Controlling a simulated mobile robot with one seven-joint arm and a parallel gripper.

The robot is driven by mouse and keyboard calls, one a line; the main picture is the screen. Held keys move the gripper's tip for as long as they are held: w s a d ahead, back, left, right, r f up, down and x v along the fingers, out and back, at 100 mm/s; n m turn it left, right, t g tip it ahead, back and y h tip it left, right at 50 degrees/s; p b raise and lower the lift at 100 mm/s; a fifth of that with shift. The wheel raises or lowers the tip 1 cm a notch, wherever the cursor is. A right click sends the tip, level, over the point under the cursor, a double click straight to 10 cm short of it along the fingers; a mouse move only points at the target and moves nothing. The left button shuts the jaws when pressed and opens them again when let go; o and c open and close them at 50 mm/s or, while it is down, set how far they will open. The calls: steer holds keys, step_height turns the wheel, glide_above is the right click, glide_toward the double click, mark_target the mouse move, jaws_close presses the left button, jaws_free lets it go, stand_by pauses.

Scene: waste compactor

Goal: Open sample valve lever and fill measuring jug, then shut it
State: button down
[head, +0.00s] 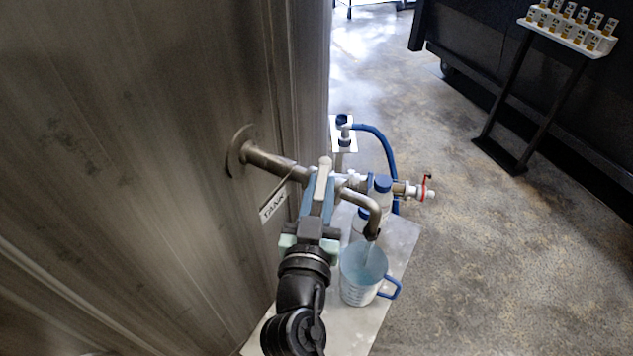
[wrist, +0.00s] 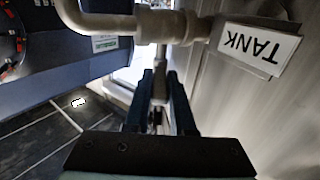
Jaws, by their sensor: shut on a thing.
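The sample valve lever (head: 323,176) is a pale grey handle on the pipe from the tank wall. My gripper (head: 318,196) is shut on it, and the wrist view also shows the fingers (wrist: 160,100) on either side of the lever (wrist: 159,80). The curved metal spout (head: 372,216) points down over the measuring jug (head: 358,290). The jug is clear with a blue handle and stands upright on a small grey table. A pale streak shows inside the jug below the spout; the liquid level is hard to tell.
The tank wall (head: 150,150) is close on the left, with a TANK label (head: 273,203). A rack of small vials (head: 570,35) stands far right. The floor between is clear.

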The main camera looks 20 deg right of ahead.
steer(key=shift+f, duration=0.15)
steer(key=c, duration=0.8)
jaws_free()
steer(key=shift+o, duration=0.2)
steer(key=b+v, duration=0.5)
steer(key=v, duration=0.8)
steer(key=w+a+r+n+t+y+p, duration=0.1)
steer(key=w+a+r+t+y, duration=0.15)
steer(key=r, duration=0.75)
steer(key=w+a+r+n+t+y+p, duration=0.1)
steer(key=a+r+t, duration=0.15)
steer(key=r, duration=0.85)
steer(key=w+a+r+n+t+y, duration=0.15)
steer(key=r+t, duration=0.25)
steer(key=r, duration=0.6)
steer(key=s+a+r+n+t+y, duration=0.1)
steer(key=s+r+y, duration=0.1)
steer(key=r, duration=0.4)
steer(key=s+a+r+n+t+y, duration=0.2)
steer(key=r, duration=0.4)
steer(key=shift+y+p, duration=0.3)
steer(key=shift+p, duration=0.15)
